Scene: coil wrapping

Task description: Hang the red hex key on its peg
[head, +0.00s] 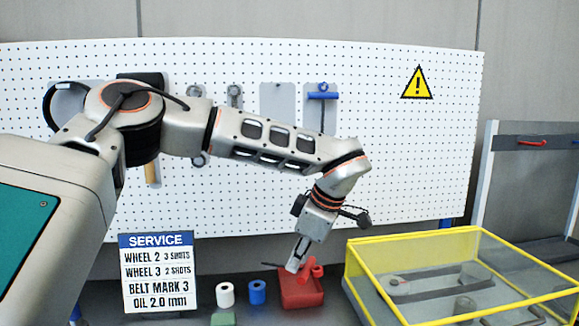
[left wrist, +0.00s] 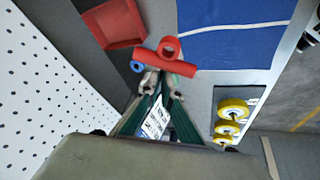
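The red hex key (head: 315,271) has a thick red T-handle with a ring, and it also shows in the left wrist view (left wrist: 165,58). My left gripper (head: 297,264) is at the handle, low in front of the pegboard and over the red tray (head: 302,292). In the left wrist view its two fingertips (left wrist: 163,86) are close together against the handle, seemingly gripping it. A thin dark rod, probably the key's shaft, points left from the gripper. A blue hex key (head: 322,96) hangs on the pegboard, beside an empty grey plate (head: 277,102). My right gripper is out of view.
A white roll (head: 225,295) and a blue roll (head: 257,292) stand left of the tray, by a service sign (head: 158,272). A yellow-framed clear box (head: 400,238) stands at right. My left arm covers part of the pegboard (head: 420,150).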

